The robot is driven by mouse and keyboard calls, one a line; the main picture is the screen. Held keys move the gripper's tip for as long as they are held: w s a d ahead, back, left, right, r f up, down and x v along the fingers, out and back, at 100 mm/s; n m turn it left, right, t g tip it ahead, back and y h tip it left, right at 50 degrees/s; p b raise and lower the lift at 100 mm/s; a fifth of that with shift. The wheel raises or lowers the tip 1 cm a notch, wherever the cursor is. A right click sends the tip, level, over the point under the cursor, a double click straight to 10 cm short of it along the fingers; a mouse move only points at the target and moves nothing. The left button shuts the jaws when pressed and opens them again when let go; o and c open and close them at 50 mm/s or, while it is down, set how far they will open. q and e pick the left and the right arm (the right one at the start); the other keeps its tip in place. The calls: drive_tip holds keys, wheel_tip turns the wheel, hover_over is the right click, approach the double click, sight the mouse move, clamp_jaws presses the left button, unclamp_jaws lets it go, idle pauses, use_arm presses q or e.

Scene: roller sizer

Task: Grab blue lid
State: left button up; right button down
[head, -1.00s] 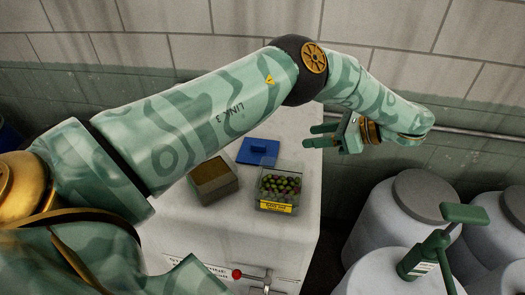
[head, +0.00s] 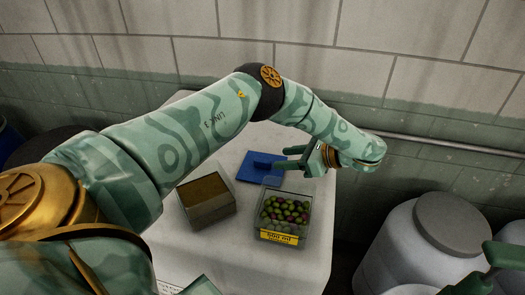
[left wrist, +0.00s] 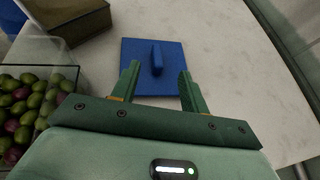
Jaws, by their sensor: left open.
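The blue lid (head: 259,167) is a flat square with a raised bar handle on top. It lies on the white table behind the clear box. In the left wrist view the lid (left wrist: 137,57) lies just beyond the fingertips, its handle (left wrist: 157,58) between their lines. My left gripper (head: 279,159) is open and empty, just right of the lid; in the wrist view the left gripper (left wrist: 158,72) has its two fingers apart. Whether the fingertips are above the lid or level with it is hard to tell. My right gripper (head: 490,262) shows only partly at the lower right edge.
A clear box of green and dark olives (head: 283,212) with a yellow label stands in front of the lid. A box with a brown top (head: 206,199) stands to its left. Grey drums (head: 420,240) stand right of the table (head: 318,235). A wall is behind.

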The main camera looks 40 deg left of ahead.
sight(264, 160)
use_arm(q)
drive_tip(key=x, duration=0.6)
drive_tip(key=shift+p, duration=0.35)
drive_tip(key=shift+d, duration=0.15)
drive_tip(key=c, duration=0.3)
clamp_jaws()
